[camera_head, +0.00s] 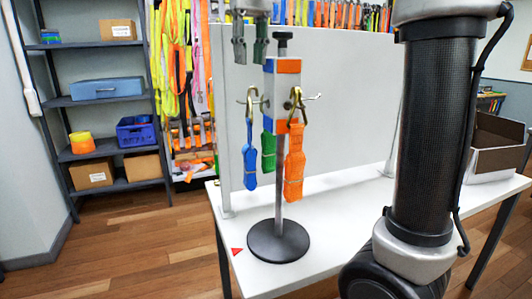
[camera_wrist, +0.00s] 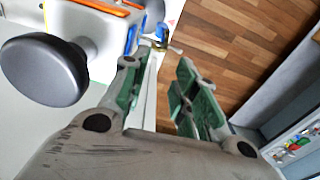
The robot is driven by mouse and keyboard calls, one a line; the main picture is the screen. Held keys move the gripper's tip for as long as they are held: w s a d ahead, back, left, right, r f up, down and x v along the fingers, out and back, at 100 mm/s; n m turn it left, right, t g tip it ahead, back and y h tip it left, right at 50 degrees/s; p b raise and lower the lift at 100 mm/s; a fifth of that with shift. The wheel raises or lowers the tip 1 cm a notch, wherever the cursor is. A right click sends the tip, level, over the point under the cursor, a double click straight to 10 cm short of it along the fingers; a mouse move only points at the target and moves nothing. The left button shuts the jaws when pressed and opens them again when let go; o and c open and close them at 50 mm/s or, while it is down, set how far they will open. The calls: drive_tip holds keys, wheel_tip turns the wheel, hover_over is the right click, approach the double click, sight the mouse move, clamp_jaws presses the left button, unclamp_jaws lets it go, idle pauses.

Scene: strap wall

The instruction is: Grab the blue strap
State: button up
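The blue strap (camera_head: 250,165) hangs folded from a brass hook on the left of a stand's white and orange head block. A blue bit with brass (camera_wrist: 161,32), probably this strap's upper end, shows beyond my fingers in the wrist view. A green strap (camera_head: 268,150) hangs behind, and an orange strap (camera_head: 295,165) hangs on the right hook. My gripper (camera_head: 250,60) points down above the blue strap's hook, left of the stand's top knob. Its fingers are apart with nothing between them; they also show in the wrist view (camera_wrist: 158,68). It does not touch the strap.
The stand's round black base (camera_head: 278,245) rests on a white table (camera_head: 330,215). Its black knob (camera_wrist: 45,70) is close to my gripper in the wrist view. Shelves (camera_head: 105,100) are at left.

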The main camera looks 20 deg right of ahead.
sight(254, 88)
drive_tip(key=shift+s, duration=0.35)
drive_tip(key=shift+s+d+f, duration=0.15)
drive_tip(key=shift+f, duration=0.1)
wheel_tip(254, 88, down, 8)
drive_tip(key=shift+r, duration=0.25)
clamp_jaws()
